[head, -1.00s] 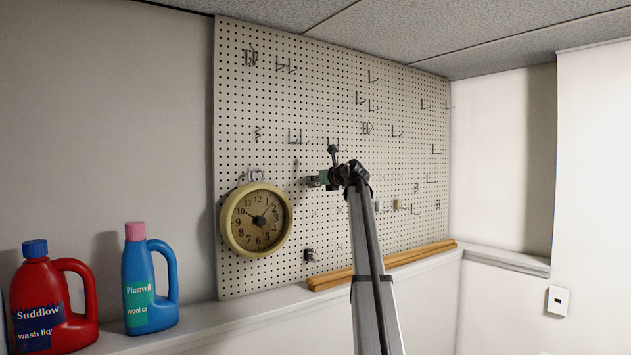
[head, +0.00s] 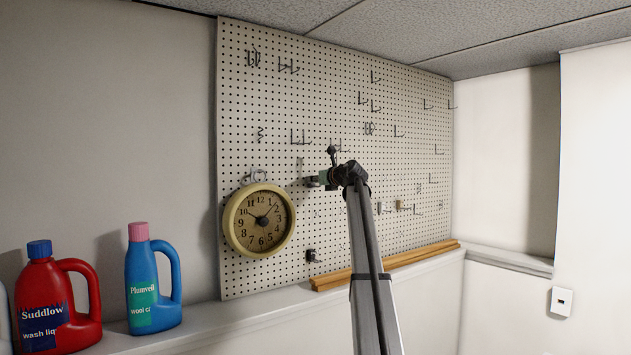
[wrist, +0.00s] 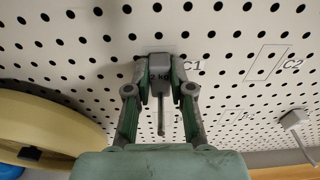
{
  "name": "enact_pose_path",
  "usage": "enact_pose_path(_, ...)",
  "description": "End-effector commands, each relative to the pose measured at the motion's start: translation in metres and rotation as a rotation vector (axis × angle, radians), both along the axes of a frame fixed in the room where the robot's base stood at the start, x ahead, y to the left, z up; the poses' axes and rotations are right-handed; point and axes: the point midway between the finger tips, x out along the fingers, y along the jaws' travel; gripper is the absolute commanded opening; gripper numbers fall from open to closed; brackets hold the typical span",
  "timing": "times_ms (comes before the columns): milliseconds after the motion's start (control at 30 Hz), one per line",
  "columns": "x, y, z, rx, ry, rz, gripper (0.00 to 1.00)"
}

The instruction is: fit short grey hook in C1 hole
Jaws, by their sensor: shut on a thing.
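The short grey hook (wrist: 161,76) is between my gripper's fingers in the wrist view. It has a grey block marked "2 kg" and a thin rod pointing back toward the camera. My gripper (wrist: 160,88) is shut on the block, with one green finger on each side. The C1 label (wrist: 191,65) is on the white pegboard (wrist: 225,25) just right of the hook. The block's back is at or very near the board; its contact and the C1 hole behind it are hidden. In the head view my gripper (head: 311,182) is at the board, right of the clock.
A round clock (head: 259,221) hangs left of my gripper; its rim (wrist: 42,112) shows in the wrist view. The outlined C2 spot (wrist: 266,62) and another grey hook (wrist: 296,122) are to the right. Several wire hooks dot the board. Bottles (head: 152,280) stand on the ledge.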

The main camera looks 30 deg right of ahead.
Motion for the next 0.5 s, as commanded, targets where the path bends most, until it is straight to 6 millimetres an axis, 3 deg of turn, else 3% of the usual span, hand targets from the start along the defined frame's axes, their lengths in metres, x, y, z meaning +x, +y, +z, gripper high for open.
enact_pose_path(133, 0.0017, -0.0001, 0.0025, 0.001, -0.005, -0.001, 0.0)
enact_pose_path(167, 0.0017, -0.0002, 0.0026, 0.001, -0.005, -0.001, 0.25)
enact_pose_path(233, 0.0016, -0.0001, 0.0024, 0.001, -0.005, -0.001, 0.5)
enact_pose_path(500, 0.0007, -0.0003, 0.0012, 0.0, -0.002, -0.001, 0.51)
